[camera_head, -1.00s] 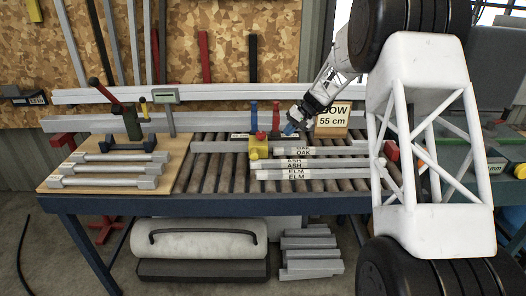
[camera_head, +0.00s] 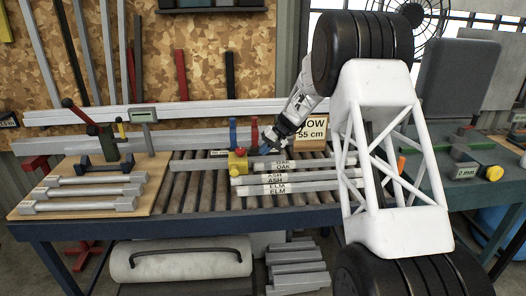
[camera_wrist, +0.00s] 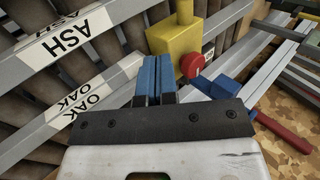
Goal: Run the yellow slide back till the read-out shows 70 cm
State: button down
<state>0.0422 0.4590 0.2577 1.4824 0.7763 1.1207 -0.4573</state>
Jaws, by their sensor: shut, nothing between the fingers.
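The yellow slide (camera_head: 238,165) sits on the grey rail along the rear of the roller bench, with a red knob on it. It also shows in the wrist view (camera_wrist: 174,42). My gripper (camera_head: 267,149) is just right of the slide. In the wrist view its blue fingers (camera_wrist: 155,72) are shut together and empty, with tips close beside the yellow block; I cannot tell whether they touch. A sign (camera_head: 311,126) behind the bench reads 55 cm, its first word partly hidden. A small display (camera_head: 143,115) on a post stands at left, unreadable.
Grey bars labelled OAK, ASH and ELM (camera_head: 290,187) lie on the rollers in front of the slide. A blue upright handle (camera_head: 233,131) and a red one (camera_head: 254,131) stand behind it. A wooden board (camera_head: 150,200) with grey bars is at left.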

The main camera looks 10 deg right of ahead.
aim_at(243, 166)
jog(key=x, duration=0.7)
jog(key=shift+a+f, duration=0.2)
jog(key=shift+f, duration=0.1)
jog(key=a, duration=0.1)
jog(key=a+f, duration=0.1)
jog(key=shift+a, duration=0.4)
jog(key=shift+a+f, duration=0.25)
jog(key=shift+a, duration=0.45)
jog(key=shift+a, duration=0.1)
jog(key=a, duration=1.4)
jog(key=shift+d, duration=0.2)
